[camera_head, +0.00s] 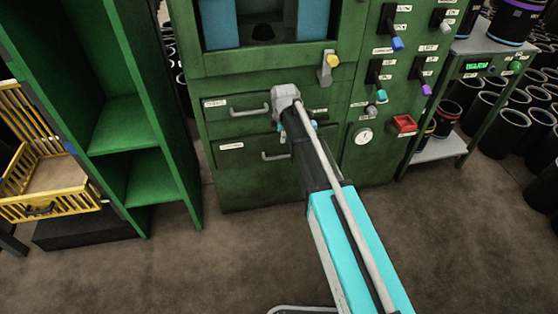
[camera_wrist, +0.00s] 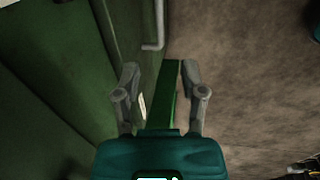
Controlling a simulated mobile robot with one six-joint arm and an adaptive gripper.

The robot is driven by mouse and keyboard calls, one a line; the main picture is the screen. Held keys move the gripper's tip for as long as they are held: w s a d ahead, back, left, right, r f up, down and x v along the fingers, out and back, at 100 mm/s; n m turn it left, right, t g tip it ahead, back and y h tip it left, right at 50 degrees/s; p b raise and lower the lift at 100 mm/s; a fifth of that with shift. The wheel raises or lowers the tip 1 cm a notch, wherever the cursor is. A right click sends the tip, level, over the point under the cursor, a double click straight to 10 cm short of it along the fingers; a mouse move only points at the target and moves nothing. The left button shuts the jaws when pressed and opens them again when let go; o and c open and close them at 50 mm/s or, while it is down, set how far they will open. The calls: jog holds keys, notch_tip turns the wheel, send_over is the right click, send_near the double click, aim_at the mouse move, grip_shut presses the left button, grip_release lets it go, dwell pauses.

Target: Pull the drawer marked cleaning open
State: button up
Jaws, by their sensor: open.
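The green cabinet front has two drawers in the head view, an upper drawer (camera_head: 232,125) and a lower drawer (camera_head: 240,160). Each has a white label too small to read surely, so I cannot tell which says cleaning. The upper handle (camera_head: 250,112) is a grey bar. The lower handle (camera_head: 274,156) is similar, its right end close to my arm. Both drawers look shut. My gripper (camera_wrist: 160,92) is open, its two grey fingers on either side of a green strip (camera_wrist: 168,88); I cannot tell whether they touch it. A grey handle (camera_wrist: 154,44) lies ahead of the fingers. My arm mostly hides the gripper in the head view.
Above the drawers is a lever with a yellow knob (camera_head: 333,61). Coloured switches and a gauge (camera_head: 363,136) are right of my arm. A green shelf (camera_head: 130,122) and yellow basket (camera_head: 50,185) stand left. Black sleeves crowd the right. The floor in front is clear.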

aim_at(280, 157)
jog(key=shift+w+f, duration=0.1)
jog(key=shift+f, duration=0.15)
dwell(0.3)
jog(key=f+b, duration=0.4)
jog(key=w+f+b, duration=0.1)
jog(key=f+b, duration=0.3)
jog(key=b, duration=0.1)
jog(key=w+f+b, duration=0.1)
jog(key=f+b, duration=0.3)
jog(key=f, duration=0.1)
jog(key=shift+w+a+f, duration=0.1)
jog(key=shift+w+a, duration=0.05)
jog(key=shift+a, duration=0.25)
dwell(0.3)
grip_shut()
dwell(0.4)
